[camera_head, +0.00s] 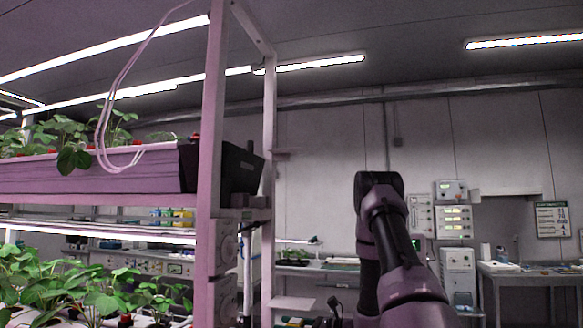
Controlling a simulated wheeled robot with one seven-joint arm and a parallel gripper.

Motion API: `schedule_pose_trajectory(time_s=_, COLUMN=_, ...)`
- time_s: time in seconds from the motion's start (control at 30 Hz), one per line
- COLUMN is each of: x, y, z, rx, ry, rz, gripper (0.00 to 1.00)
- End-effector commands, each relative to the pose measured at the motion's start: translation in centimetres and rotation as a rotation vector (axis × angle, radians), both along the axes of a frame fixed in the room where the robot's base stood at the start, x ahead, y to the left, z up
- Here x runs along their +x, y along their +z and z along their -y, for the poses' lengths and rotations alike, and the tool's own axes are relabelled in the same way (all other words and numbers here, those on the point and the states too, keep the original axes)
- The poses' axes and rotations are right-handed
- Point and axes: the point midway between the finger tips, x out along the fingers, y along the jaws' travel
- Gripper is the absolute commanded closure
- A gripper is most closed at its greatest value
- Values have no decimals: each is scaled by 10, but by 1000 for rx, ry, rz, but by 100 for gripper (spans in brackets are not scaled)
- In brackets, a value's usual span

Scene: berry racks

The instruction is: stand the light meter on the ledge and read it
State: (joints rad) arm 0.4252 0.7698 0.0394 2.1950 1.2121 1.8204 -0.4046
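I cannot make out a light meter in this view. A small pale ledge (292,303) sticks out beside the rack's rear post, low in the middle of the picture. Its top looks bare. My arm rises from the bottom right, bends at a dark elbow right of centre and drops behind itself. My gripper is not clearly seen; the lower end of the arm is hidden or out of frame. A small dark shape between the ledge and my arm is too unclear to name.
A plant rack (213,165) fills the left, with an upper trough (90,174) and leafy plants (60,283) below. White tubes hang from the trough. Behind are a bench (330,265), wall panels (454,222), a white cabinet (458,275) and a right-hand table (535,274).

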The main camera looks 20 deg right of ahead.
Motion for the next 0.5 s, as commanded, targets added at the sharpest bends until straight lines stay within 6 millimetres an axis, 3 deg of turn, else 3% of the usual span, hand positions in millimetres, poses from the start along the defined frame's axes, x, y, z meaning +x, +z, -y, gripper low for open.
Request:
schedule_pose_trajectory(time_s=0.1, x=0, y=-34, z=-4, rx=3, ry=-1, rz=-5, gripper=91)
schedule_pose_trajectory(time_s=0.27, x=1, y=-68, z=-7, rx=2, ry=-3, rz=-3, gripper=91)
schedule_pose_trajectory(time_s=0.43, x=1, y=-91, z=-9, rx=3, ry=-3, rz=-2, gripper=91)
schedule_pose_trajectory(time_s=0.5, x=1, y=-92, z=-11, rx=-1, ry=0, rz=-1, gripper=91)
